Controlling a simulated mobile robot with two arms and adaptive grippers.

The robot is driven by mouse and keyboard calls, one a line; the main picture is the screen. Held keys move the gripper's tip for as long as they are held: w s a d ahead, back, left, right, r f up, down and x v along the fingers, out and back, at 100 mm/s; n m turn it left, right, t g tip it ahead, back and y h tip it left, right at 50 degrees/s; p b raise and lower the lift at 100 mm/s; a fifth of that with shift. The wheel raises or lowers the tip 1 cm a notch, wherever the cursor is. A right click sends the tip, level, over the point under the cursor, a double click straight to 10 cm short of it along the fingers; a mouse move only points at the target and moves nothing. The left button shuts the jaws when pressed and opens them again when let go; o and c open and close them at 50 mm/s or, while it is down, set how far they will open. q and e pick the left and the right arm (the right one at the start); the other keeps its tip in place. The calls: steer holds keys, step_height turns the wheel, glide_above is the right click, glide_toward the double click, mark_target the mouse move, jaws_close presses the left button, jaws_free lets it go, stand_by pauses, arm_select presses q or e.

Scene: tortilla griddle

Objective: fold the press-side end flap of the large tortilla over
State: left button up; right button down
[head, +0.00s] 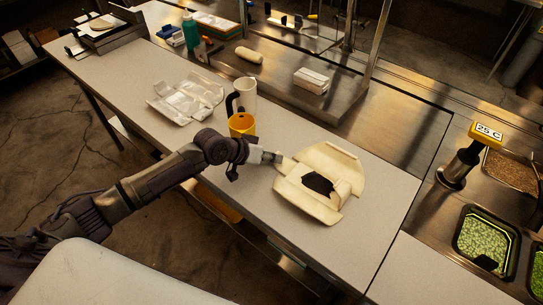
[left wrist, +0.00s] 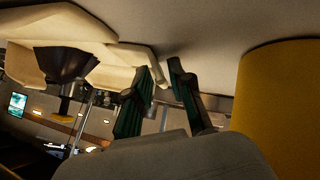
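The large tortilla (head: 345,165) lies on the pale counter, partly folded, with dark filling (head: 318,183) showing in its middle. In the left wrist view the tortilla (left wrist: 40,30) and the dark filling (left wrist: 70,63) are at the upper left. My left gripper (head: 279,158) is at the tortilla's left, press-side edge. In the left wrist view its fingers (left wrist: 160,70) are apart, and a thin pale tortilla edge shows close to the fingertips. I cannot tell whether they touch it. My right gripper is not in view.
The press (head: 102,24) is at the far left end. The counter (head: 365,245) in front of the tortilla is clear.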

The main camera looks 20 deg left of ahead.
arm_select(q)
steer(key=shift+c, duration=0.2)
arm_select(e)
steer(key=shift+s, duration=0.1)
arm_select(q)
jaws_close()
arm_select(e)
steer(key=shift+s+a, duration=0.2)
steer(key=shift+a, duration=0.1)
